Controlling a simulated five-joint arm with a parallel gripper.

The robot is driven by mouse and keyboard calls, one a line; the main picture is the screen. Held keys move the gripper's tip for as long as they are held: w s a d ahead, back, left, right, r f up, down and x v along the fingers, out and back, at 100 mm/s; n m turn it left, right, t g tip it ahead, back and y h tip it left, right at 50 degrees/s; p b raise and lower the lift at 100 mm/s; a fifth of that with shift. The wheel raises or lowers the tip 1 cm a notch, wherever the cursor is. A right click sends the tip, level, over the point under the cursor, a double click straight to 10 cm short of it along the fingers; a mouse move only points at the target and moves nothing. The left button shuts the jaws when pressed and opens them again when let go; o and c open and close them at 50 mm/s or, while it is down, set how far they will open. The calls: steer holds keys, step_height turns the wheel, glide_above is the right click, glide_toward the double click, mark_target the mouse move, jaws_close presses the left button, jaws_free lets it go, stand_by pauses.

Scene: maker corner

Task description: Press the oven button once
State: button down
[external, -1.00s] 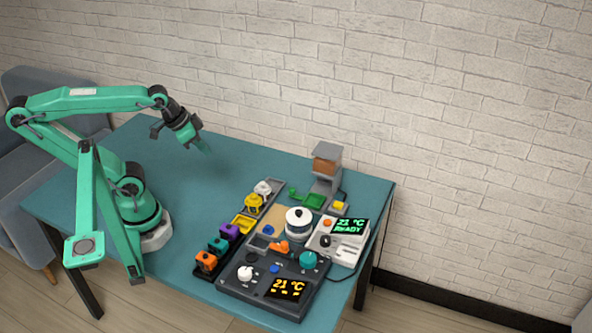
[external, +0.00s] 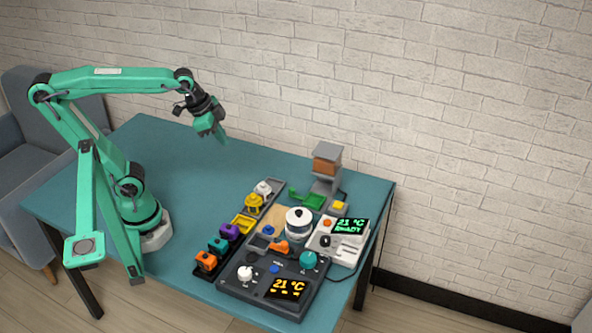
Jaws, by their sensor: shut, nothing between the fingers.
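My gripper (external: 219,136) is shut and empty. It hangs in the air above the back of the table, up and left of the devices, touching nothing. A dark grey console (external: 236,285) at the front right has an orange "21 °C" display, a white knob, a teal knob, an orange lever and a blue button (external: 274,269). A white unit (external: 345,254) behind it on the right has a green "21 °C READY" display, a black knob and an orange button (external: 327,223). Labels are too small to read, so I cannot tell which button is the oven's.
A dark rack (external: 201,271) with orange, teal and purple pieces stands left of the console. Yellow and white pieces sit behind it. A white round pot (external: 298,224) and a tall grey dispenser (external: 327,172) stand nearby. The left of the teal table (external: 185,185) is clear.

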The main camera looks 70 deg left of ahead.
steer(key=w+d+r+m+g, duration=0.1)
steer(key=w+d+m, duration=0.2)
steer(key=w+m, duration=0.4)
steer(key=m+g, duration=0.4)
steer(key=m, duration=1.1)
glide_above(327, 222)
step_height(327, 222, down, 11)
step_height(327, 222, down, 14)
steer(key=shift+a, duration=0.1)
